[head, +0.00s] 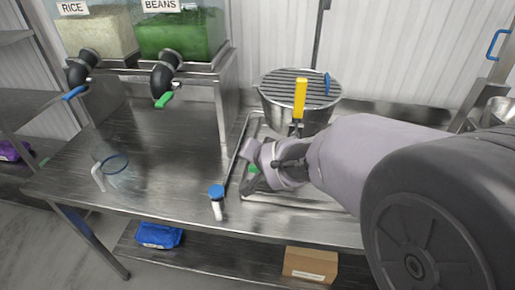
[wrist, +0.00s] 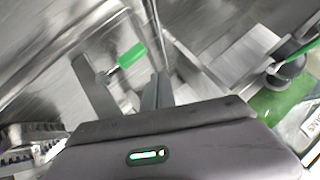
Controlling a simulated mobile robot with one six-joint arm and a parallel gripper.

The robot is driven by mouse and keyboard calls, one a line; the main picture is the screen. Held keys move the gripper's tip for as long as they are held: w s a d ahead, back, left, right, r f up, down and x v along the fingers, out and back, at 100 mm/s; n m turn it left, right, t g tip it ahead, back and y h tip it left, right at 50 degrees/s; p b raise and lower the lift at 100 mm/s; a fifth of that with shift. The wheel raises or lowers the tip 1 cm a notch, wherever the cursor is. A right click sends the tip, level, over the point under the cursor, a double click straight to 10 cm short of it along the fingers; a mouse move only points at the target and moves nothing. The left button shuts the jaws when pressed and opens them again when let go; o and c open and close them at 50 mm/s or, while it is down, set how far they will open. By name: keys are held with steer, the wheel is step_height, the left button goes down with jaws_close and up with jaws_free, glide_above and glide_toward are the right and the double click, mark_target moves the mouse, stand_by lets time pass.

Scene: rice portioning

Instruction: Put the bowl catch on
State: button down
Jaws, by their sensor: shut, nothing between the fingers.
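A green-handled metal piece (wrist: 132,55) shows in the wrist view, just beyond and left of my fingers; it may be the bowl catch, but I cannot be sure. A small bit of green (head: 254,169) shows beside my gripper (head: 250,182) in the head view. My gripper is over the left edge of a steel tray (head: 300,200). Its fingers (wrist: 157,88) are shut and empty in the wrist view, apart from the green handle. A round steel pot (head: 290,113) with a slatted top stands behind my arm. My arm hides part of the tray.
Rice (head: 95,35) and beans (head: 180,35) dispensers stand at the back left, with a blue lever (head: 74,93) and a green lever (head: 164,99). A clear jug (head: 118,172) and a blue-topped white item (head: 217,200) stand on the table (head: 165,215). The table between them is clear.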

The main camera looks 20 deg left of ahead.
steer(key=s+d+r+p, duration=0.1)
steer(key=s+r+p, duration=0.3)
steer(key=s+r, duration=0.2)
steer(key=shift+s+d, duration=0.1)
steer(key=s+d+r+m+g+h+b, duration=0.15)
steer(key=s+d, duration=0.25)
steer(key=d, duration=0.8)
steer(key=s+d+r+m+t+h+b, duration=0.15)
steer(key=s+d, duration=0.25)
steer(key=d, duration=0.8)
steer(key=s+d+f+m+g+h+b, duration=0.1)
steer(key=s+d+f+g, duration=0.1)
steer(key=s+d, duration=0.4)
steer(key=s+f, duration=0.1)
steer(key=s, duration=0.2)
steer(key=shift+s+d+m+h, duration=0.3)
steer(key=shift+s+d, duration=0.05)
